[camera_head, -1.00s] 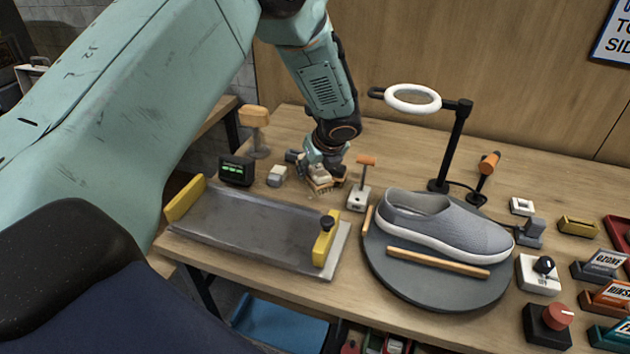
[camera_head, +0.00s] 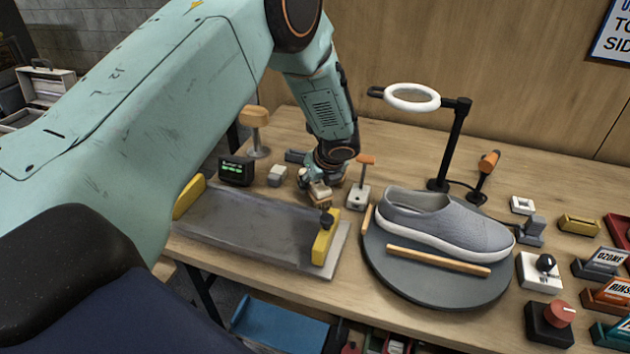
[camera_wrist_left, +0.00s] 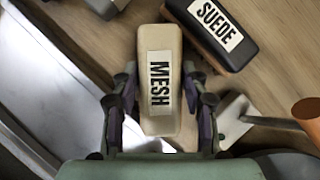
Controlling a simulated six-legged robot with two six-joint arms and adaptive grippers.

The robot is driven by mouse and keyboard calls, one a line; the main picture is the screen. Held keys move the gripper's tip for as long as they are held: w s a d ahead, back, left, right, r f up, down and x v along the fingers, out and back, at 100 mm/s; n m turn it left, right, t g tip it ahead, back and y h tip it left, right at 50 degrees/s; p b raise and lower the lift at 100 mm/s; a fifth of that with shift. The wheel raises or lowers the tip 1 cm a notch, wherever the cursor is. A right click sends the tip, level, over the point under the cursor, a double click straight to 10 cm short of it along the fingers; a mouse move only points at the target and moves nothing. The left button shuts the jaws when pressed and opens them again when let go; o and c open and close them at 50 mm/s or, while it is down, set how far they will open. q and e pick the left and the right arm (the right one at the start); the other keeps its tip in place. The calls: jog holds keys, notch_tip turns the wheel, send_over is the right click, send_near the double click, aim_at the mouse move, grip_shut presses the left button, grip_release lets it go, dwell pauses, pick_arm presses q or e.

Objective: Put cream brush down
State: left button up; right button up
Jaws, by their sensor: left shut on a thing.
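The cream brush (camera_wrist_left: 158,120), its top labelled MESH, lies between the two fingers of my left gripper (camera_wrist_left: 160,108) in the left wrist view. The fingers are shut on its long sides. In the head view the left gripper (camera_head: 322,188) is low over the table, just behind the tray's right yellow end block, with the brush (camera_head: 318,199) under it, partly hidden. I cannot tell whether the brush touches the table. A dark brush labelled SUEDE (camera_wrist_left: 212,32) lies beside it in the left wrist view. My right gripper is not in view.
A metal tray (camera_head: 245,232) with yellow end blocks stands in front of the gripper. To the right are an orange-topped stand (camera_head: 361,185) and a grey sneaker (camera_head: 445,220) on a round turntable (camera_head: 430,285). A ring lamp (camera_head: 412,97) stands behind.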

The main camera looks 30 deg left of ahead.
pick_arm(q)
jog(key=o, duration=1.3)
jog(key=shift+w+a+f, duration=0.1)
jog(key=shift+r+p, duration=0.35)
jog(key=shift+r, duration=0.15)
jog(key=p+v, duration=0.1)
jog(key=v, duration=1.1)
jog(key=shift+r+p, duration=0.2)
jog(key=shift+p, duration=0.15)
jog(key=shift+f, duration=0.1)
